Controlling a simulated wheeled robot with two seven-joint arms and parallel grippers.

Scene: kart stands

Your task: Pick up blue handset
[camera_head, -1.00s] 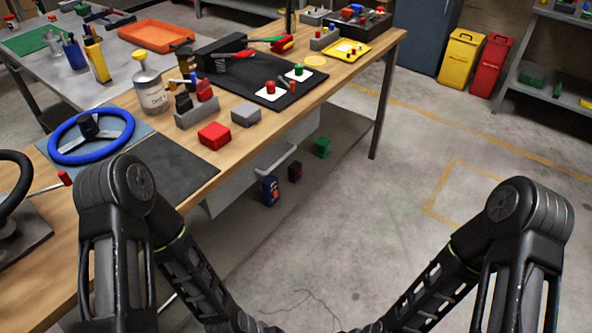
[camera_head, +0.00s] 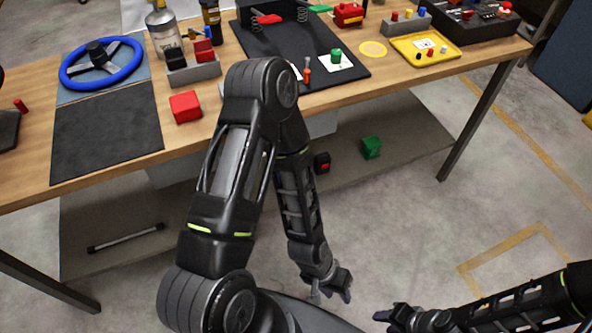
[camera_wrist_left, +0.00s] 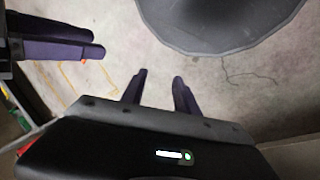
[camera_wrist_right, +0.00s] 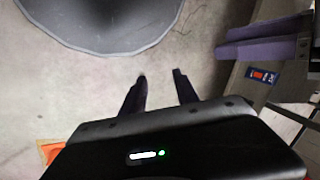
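A grey holder (camera_head: 194,75) on the workbench carries a black handset-like piece (camera_head: 175,58) and a red one (camera_head: 204,49). My left gripper (camera_head: 330,294) hangs low in front of the bench, over the floor, open and empty; its parted fingers show in the left wrist view (camera_wrist_left: 160,88). My right gripper (camera_head: 384,321) is close to its right, also open and empty; its parted fingers show in the right wrist view (camera_wrist_right: 160,84). Both are well away from the holder.
The bench (camera_head: 200,138) also has a blue steering wheel (camera_head: 100,65), a red block (camera_head: 186,107), a black mat (camera_head: 350,75) and a yellow tray (camera_head: 428,57). A green block (camera_head: 371,147) sits on the lower shelf.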

